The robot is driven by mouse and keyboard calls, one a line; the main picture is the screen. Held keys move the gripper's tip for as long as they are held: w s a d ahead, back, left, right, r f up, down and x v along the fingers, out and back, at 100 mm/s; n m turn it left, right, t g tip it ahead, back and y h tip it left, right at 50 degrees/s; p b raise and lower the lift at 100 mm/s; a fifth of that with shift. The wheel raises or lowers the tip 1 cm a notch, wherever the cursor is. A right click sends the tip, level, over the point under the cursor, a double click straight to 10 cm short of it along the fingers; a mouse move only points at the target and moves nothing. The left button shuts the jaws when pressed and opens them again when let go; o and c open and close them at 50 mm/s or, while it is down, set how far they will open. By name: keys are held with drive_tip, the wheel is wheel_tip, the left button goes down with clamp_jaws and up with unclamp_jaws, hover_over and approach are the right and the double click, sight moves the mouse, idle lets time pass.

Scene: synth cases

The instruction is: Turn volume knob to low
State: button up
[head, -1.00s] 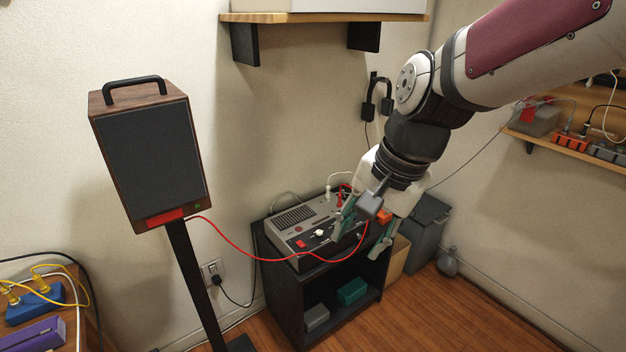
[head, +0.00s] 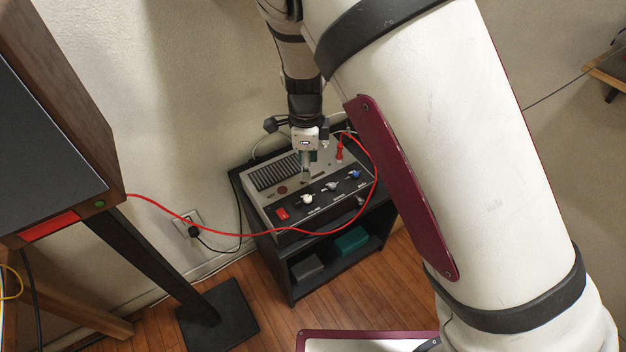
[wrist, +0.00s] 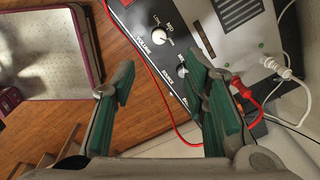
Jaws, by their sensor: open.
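The amplifier (head: 262,200) is a grey unit with a dark control strip, on a black stand. Its white volume knob (head: 307,199) sits between a red switch (head: 282,213) and a grey knob (head: 331,187); a blue knob (head: 354,175) is farther right. In the wrist view the white knob (wrist: 158,37) is beside the word VOLUME, with LOW and MID marks near it; its exact setting is unclear. My gripper (head: 306,176) is above the unit, behind the white knob in the head view. In the wrist view my gripper (wrist: 162,84) has its green-padded fingers apart and empty.
A red cable (head: 235,233) loops past the front of the unit from the speaker (head: 60,130) to a red plug (head: 340,150). In the wrist view the cable (wrist: 150,65) passes close to the knob. White plugs and leads are at the unit's rear.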

sight(308, 198)
drive_tip(key=f+b, duration=0.1)
drive_tip(key=f, duration=1.2)
drive_tip(key=shift+w+f+b, duration=0.15)
drive_tip(key=shift+w+b, duration=0.05)
drive_tip(key=shift+b, duration=0.1)
clamp_jaws()
